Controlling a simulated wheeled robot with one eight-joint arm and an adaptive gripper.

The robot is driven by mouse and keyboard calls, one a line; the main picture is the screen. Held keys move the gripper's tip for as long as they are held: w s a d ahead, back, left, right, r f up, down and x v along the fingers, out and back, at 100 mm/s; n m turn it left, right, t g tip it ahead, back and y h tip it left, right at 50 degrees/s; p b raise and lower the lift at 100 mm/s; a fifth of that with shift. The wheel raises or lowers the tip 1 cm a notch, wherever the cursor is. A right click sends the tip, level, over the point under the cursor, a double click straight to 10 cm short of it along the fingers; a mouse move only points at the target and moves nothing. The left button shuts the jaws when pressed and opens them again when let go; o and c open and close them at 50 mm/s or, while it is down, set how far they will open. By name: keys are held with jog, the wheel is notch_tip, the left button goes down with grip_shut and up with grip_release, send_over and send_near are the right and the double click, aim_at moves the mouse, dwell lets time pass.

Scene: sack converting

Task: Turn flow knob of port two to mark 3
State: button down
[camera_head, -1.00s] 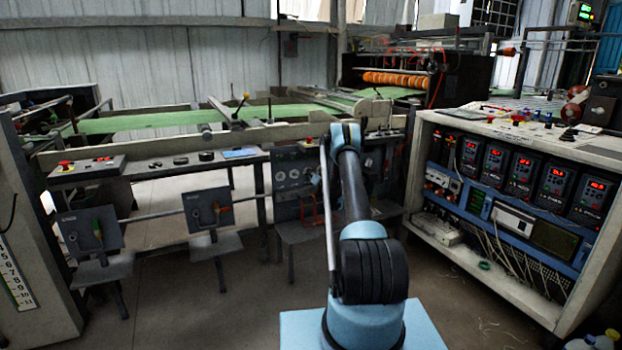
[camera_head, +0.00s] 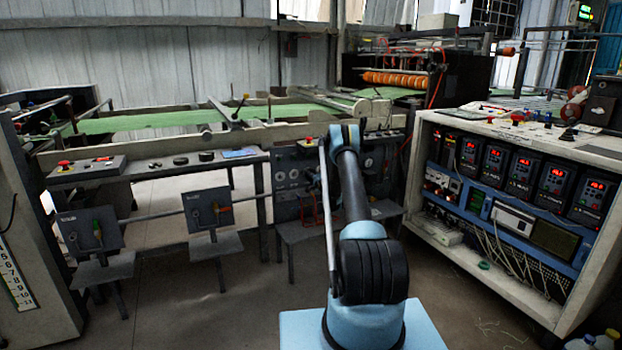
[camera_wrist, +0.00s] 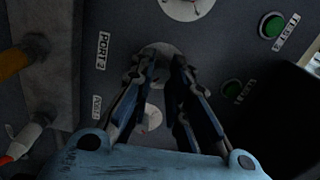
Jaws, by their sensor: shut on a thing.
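In the wrist view a dark panel carries a label reading PORT 2 (camera_wrist: 103,50). Beside it is a round grey flow knob (camera_wrist: 160,48). My gripper (camera_wrist: 160,68) reaches over the panel with its fingers shut on this knob, one on each side. The fingers cover much of the knob, and its pointer and mark numbers cannot be read. In the head view the panel (camera_head: 290,176) stands beyond my arm, which hides the gripper and the knob.
A pale dial (camera_wrist: 150,118) shows partly behind my fingers, and another dial (camera_wrist: 188,6) is at the top edge. Green buttons (camera_wrist: 271,26) sit to the right. An orange-handled valve (camera_wrist: 14,62) and a white connector (camera_wrist: 28,134) lie left. A cabinet (camera_head: 425,115) stands right.

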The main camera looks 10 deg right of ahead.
jog(key=shift+d+f+m, duration=0.1)
jog(key=shift+d+m, duration=0.05)
jog(key=shift+m, duration=0.65)
jog(key=shift+d+m, duration=0.1)
jog(key=shift+m, duration=0.7)
jog(key=c, duration=1.5)
grip_release()
jog(key=shift+f, duration=0.1)
jog(key=shift+c, duration=0.2)
jog(key=shift+a, duration=0.1)
jog(key=v, duration=1.2)
jog(key=shift+a, duration=0.1)
